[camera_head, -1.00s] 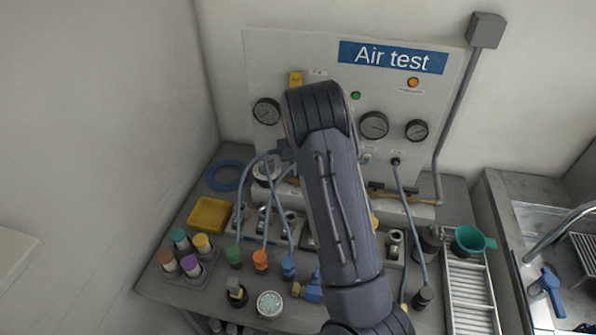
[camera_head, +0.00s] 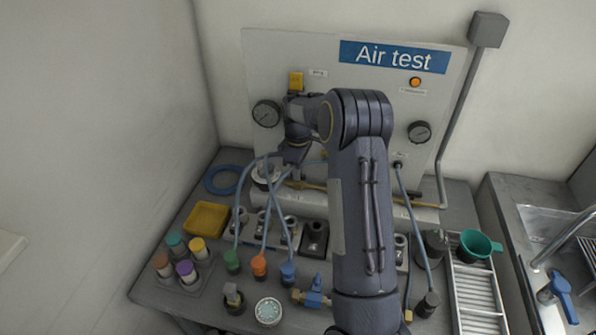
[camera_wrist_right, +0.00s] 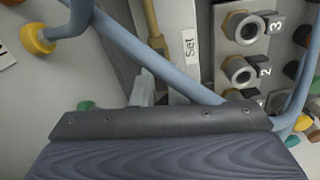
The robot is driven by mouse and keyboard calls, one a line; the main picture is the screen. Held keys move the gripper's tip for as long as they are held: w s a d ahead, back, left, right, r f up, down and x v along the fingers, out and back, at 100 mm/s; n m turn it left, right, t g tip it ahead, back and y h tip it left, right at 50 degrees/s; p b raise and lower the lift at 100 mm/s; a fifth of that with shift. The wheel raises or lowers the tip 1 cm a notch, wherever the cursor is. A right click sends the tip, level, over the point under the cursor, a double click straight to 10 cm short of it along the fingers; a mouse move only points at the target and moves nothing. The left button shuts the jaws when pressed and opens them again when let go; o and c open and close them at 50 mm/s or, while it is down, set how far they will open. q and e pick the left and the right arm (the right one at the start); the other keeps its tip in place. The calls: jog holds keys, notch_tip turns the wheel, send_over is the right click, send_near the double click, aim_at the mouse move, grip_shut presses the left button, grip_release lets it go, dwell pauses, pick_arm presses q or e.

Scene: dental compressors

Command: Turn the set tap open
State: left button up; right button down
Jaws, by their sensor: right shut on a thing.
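My right gripper (camera_head: 293,163) is at the lower left of the Air test panel, at the brass pipe (camera_head: 315,186). It is shut on the set tap, whose handle is mostly hidden by the gripper and a hose. In the right wrist view the brass pipe (camera_wrist_right: 151,25) runs down to the fingers, beside a white "Set" label (camera_wrist_right: 190,43). The tap's angle cannot be read. My left gripper is not in view.
A blue-grey hose (camera_wrist_right: 165,65) crosses close in front of the gripper. Numbered sockets (camera_wrist_right: 243,72) sit to its right. The panel (camera_head: 300,55) carries gauges, including one on the left (camera_head: 266,114). A yellow tray (camera_head: 208,219) and several coloured-cap bottles stand on the bench.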

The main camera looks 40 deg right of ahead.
jog(key=shift+n, duration=0.6)
jog(key=c, duration=1.4)
grip_release()
jog(key=shift+c, duration=0.2)
jog(key=shift+r, duration=0.1)
notch_tip(320, 180, up, 8)
jog(key=shift+f+b, duration=0.15)
jog(key=shift+b, duration=0.35)
